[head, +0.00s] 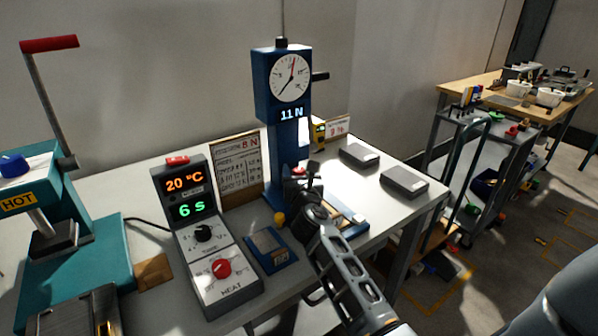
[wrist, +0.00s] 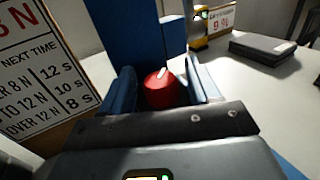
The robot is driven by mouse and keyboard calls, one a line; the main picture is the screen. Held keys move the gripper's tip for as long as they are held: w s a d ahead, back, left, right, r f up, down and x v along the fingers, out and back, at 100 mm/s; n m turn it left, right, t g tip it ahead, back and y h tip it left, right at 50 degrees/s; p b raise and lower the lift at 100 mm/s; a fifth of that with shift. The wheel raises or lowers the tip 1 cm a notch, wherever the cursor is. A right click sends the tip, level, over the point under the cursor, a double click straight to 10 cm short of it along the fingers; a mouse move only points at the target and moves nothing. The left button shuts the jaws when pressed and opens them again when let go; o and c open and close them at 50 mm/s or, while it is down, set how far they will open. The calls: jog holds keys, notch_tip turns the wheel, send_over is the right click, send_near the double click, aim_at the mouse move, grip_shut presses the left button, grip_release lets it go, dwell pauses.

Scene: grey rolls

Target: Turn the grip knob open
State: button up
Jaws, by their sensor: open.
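The red grip knob (wrist: 160,90) with a white mark on top shows in the wrist view, at the foot of the blue force tester's column (wrist: 130,35). My gripper (wrist: 163,76) is open, with one finger to the left of the knob and one to the right. I cannot tell whether either finger touches it. In the head view the blue tester (head: 262,75) stands upright with a round dial and a display reading 11 N. My gripper (head: 306,186) is in front of its column there, and my arm covers part of its base.
A control box (head: 208,245) showing 20 °C and 6 s, with a black knob and a red knob, stands left of the tester. A teal press (head: 85,250) stands at far left. Two dark grey blocks (head: 359,156) (head: 404,182) lie on the table's right side. A printed board (head: 238,165) stands behind.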

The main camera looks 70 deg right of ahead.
jog(key=c, duration=0.9)
jog(key=shift+c, duration=0.2)
